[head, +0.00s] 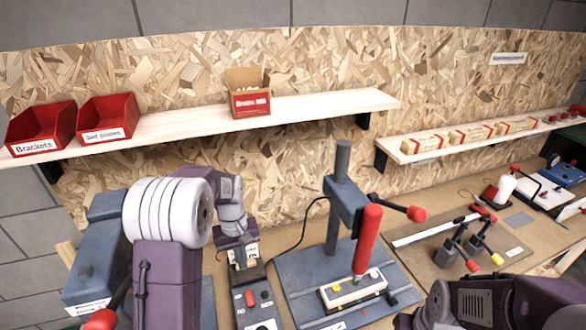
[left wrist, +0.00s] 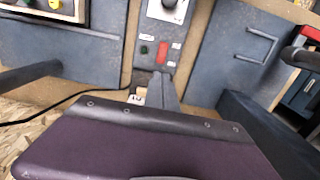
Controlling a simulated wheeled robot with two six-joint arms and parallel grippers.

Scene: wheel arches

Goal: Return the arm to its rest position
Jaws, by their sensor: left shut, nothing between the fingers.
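My left arm comes in from the lower left in the head view, with a large white joint and purple links. My left gripper (head: 241,262) points down just behind a grey control box (head: 256,302) with red and green buttons. It is shut and empty. In the left wrist view, the dark gripper body fills the bottom, and the gripper's tip (left wrist: 165,92) shows near the end of the control box (left wrist: 160,45). I cannot tell whether they touch. Part of my right arm shows at the lower right of the head view; its gripper is out of view.
A press with a red handle (head: 368,238) stands on a blue-grey base (head: 300,278) right of the gripper. A blue machine (head: 92,255) is at the left. A shelf (head: 330,104) holds red bins (head: 108,118) and a carton (head: 249,97). Toggle clamps (head: 468,245) stand further right.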

